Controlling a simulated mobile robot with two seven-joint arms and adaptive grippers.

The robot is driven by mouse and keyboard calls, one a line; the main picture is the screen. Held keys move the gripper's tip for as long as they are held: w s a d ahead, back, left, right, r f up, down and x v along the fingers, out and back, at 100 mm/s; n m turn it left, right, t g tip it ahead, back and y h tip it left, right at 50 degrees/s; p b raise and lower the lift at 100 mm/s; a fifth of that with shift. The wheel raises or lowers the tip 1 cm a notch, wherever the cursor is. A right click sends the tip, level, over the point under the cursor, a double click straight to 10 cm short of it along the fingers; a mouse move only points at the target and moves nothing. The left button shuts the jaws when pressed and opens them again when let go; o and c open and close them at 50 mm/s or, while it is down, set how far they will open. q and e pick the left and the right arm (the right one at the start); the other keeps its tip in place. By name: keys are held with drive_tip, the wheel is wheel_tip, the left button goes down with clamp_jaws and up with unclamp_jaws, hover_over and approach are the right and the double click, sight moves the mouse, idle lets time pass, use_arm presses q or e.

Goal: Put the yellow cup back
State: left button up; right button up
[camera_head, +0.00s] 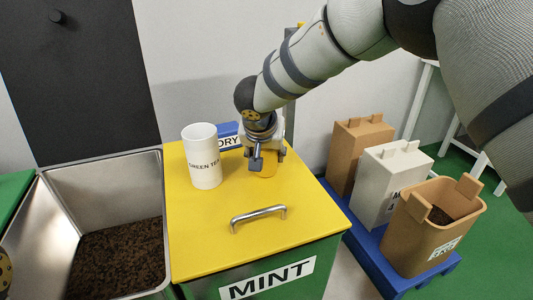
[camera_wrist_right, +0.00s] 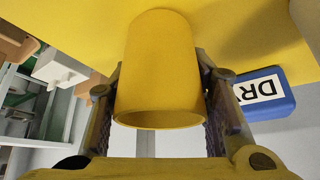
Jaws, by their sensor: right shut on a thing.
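The yellow cup (camera_wrist_right: 158,70) is between the fingers of my right gripper (camera_wrist_right: 160,105) in the right wrist view, and the gripper is shut on its sides. In the head view a small part of the cup (camera_head: 268,164) shows beside my right gripper (camera_head: 265,158), over the back right of the yellow lid (camera_head: 205,245). The gripper hides most of it there. I cannot tell whether the cup touches the lid.
A white GREEN TEA cup (camera_head: 203,158) stands on the lid, left of my right gripper. The lid has a metal handle (camera_head: 258,212). A blue block (camera_head: 228,132) with a sign is behind. A metal bin (camera_head: 60,185) of tea lies left, and boxes (camera_head: 428,225) stand right.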

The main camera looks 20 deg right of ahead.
drive_tip(key=shift+f, duration=0.25)
drive_tip(key=o, duration=0.9)
drive_tip(key=shift+o, duration=0.2)
use_arm(q)
drive_tip(key=shift+w+r+t+p, duration=0.4)
drive_tip(key=shift+w+r+p, duration=0.6)
drive_tip(key=shift+w+r, duration=0.2)
use_arm(e)
drive_tip(key=v, duration=1.2)
drive_tip(key=shift+r, duration=0.3)
drive_tip(key=shift+d, duration=0.1)
